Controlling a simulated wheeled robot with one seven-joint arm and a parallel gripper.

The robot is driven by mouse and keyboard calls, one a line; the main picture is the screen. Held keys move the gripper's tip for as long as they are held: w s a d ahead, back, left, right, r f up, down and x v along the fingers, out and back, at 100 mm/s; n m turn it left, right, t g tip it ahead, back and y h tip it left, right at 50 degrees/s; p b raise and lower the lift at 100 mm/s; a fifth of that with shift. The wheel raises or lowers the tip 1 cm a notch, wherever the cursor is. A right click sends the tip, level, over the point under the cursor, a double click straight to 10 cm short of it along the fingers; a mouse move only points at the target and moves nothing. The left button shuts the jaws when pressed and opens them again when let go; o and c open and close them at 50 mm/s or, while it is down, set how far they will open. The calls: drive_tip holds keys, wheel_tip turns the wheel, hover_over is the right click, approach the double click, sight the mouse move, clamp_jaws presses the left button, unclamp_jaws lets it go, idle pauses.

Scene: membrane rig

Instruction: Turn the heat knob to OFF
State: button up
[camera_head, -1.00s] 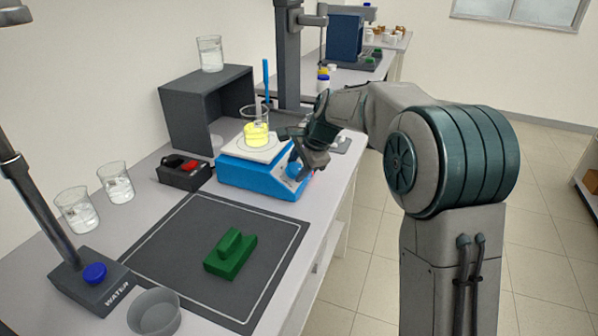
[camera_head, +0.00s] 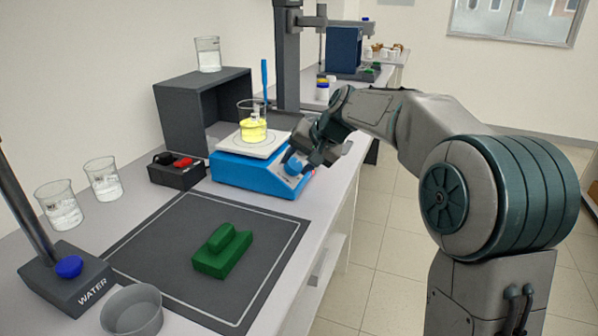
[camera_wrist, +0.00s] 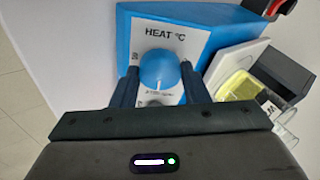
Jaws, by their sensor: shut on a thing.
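The blue hotplate (camera_head: 245,177) stands on the bench with a beaker of yellow liquid (camera_head: 253,130) on its pale top plate. Its front panel carries a blue heat knob (camera_wrist: 160,70) under the label "HEAT °C" in the wrist view. A white pointer line on the knob points toward the bottom of that view. My gripper (camera_wrist: 158,88) has one finger on each side of the knob and is shut on it. In the head view the knob (camera_head: 293,165) shows at the left edge of my gripper (camera_head: 300,160). The OFF mark cannot be made out.
A black box with a red switch (camera_head: 182,163) sits left of the hotplate. A dark mat (camera_head: 150,240) with a green block (camera_head: 222,252) lies in front. Beakers (camera_head: 103,178) and a water stand (camera_head: 65,275) are at left. A dark upright stand (camera_head: 286,60) rises behind.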

drive_tip(key=n+b, duration=0.2)
drive_tip(key=n, duration=0.1)
drive_tip(key=n+b, duration=0.1)
drive_tip(key=shift+d+f+n+y+b, duration=0.1)
drive_tip(key=shift+f+n+y+b, duration=0.2)
drive_tip(key=shift+f+n+y, duration=0.1)
drive_tip(key=n+b, duration=0.2)
drive_tip(key=n, duration=0.2)
drive_tip(key=shift+g+y, duration=0.3)
drive_tip(key=shift+y, duration=0.1)
drive_tip(key=n+b, duration=0.2)
drive_tip(key=n, duration=0.2)
drive_tip(key=shift+w+r+n+g+y, duration=0.1)
drive_tip(key=shift+n+g+y, duration=0.2)
drive_tip(key=shift+g+y, duration=0.1)
drive_tip(key=n, duration=0.4)
drive_tip(key=shift+d+r+g+b, duration=0.1)
drive_tip(key=shift+g+b, duration=0.2)
drive_tip(key=shift+g, duration=0.1)
drive_tip(key=shift+n, duration=0.4)
drive_tip(key=o, duration=1)
drive_tip(key=shift+r, duration=0.15)
